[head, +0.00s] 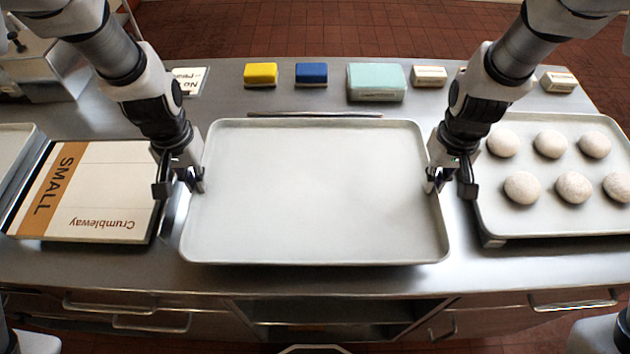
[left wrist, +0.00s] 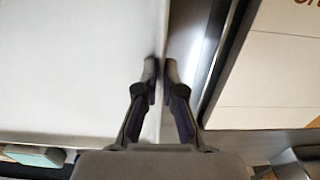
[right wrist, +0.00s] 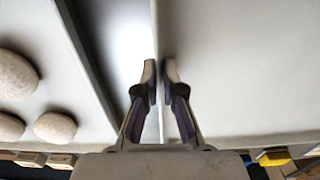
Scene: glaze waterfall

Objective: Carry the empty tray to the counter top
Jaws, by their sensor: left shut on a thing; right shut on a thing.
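The empty tray (head: 315,190) is a pale, shallow rectangle with a raised rim, level in the middle of the head view, over the steel counter top (head: 330,281). I cannot tell whether it touches the counter. My left gripper (head: 194,184) is shut on its left rim, and my right gripper (head: 436,182) is shut on its right rim. In the left wrist view the fingers (left wrist: 161,80) pinch the rim, with the tray (left wrist: 80,70) to the left. In the right wrist view the fingers (right wrist: 159,80) pinch the opposite rim, with the tray (right wrist: 240,70) to the right.
A tray of pale dough balls (head: 522,187) sits close on the right. A "SMALL" Crumbleway box (head: 95,185) lies close on the left. Yellow (head: 260,74), blue (head: 311,72) and mint (head: 376,80) blocks line the back. A bare counter strip runs along the front.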

